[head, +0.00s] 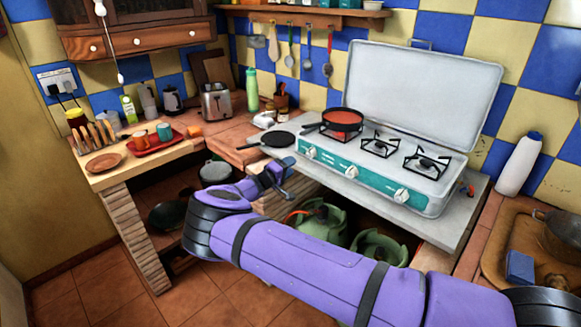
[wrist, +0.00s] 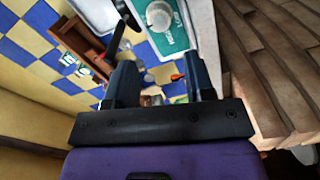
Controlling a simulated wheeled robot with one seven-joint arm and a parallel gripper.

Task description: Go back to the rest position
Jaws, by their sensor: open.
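My gripper (head: 278,178) is at the end of my purple arm, in front of the counter and left of the stove's front. It is open, with nothing seen between its fingers. In the wrist view my gripper (wrist: 163,85) shows two dark fingers standing apart. The stove's teal front panel with a white knob (wrist: 160,16) lies beyond them. The rest position itself has no visible marker.
A camp stove (head: 352,172) with an open lid holds a red-filled pan (head: 342,121). A black pan (head: 278,139) lies beside it. Green gas bottles (head: 322,222) stand below. A red tray (head: 157,144) and toaster (head: 216,102) are left. Floor (head: 75,275) is clear at lower left.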

